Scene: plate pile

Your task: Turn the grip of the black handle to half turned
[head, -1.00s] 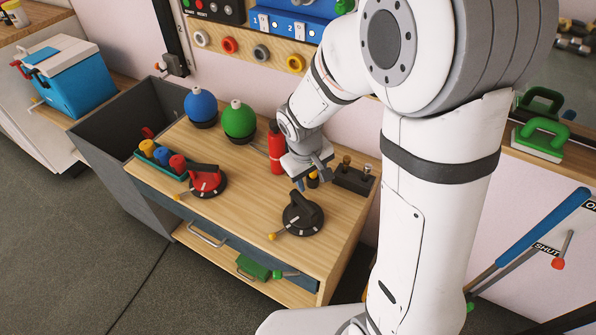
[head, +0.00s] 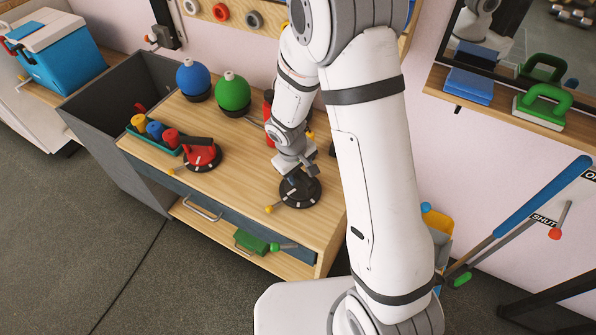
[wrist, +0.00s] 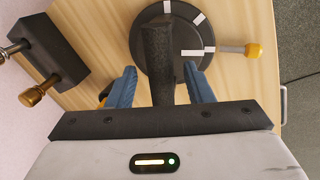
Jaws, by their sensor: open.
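The black handle (head: 309,196) is a round dial with white marks and a yellow-tipped pointer, on the wooden cabinet top near its front right. In the wrist view its upright bar grip (wrist: 158,55) rises from the disc (wrist: 180,70), and the yellow knob (wrist: 253,50) points right. My gripper (head: 291,174) is over the handle. In the wrist view its two blue fingers (wrist: 160,88) are open, one on each side of the bar, with gaps visible. In the head view my gripper partly hides the grip.
A similar red handle (head: 203,155) is to the left on the same top. Green (head: 233,92) and blue (head: 194,78) balls stand behind. A black block with metal knobs (wrist: 45,55) is beside the handle. The tray of coloured pegs (head: 136,141) is at the left edge.

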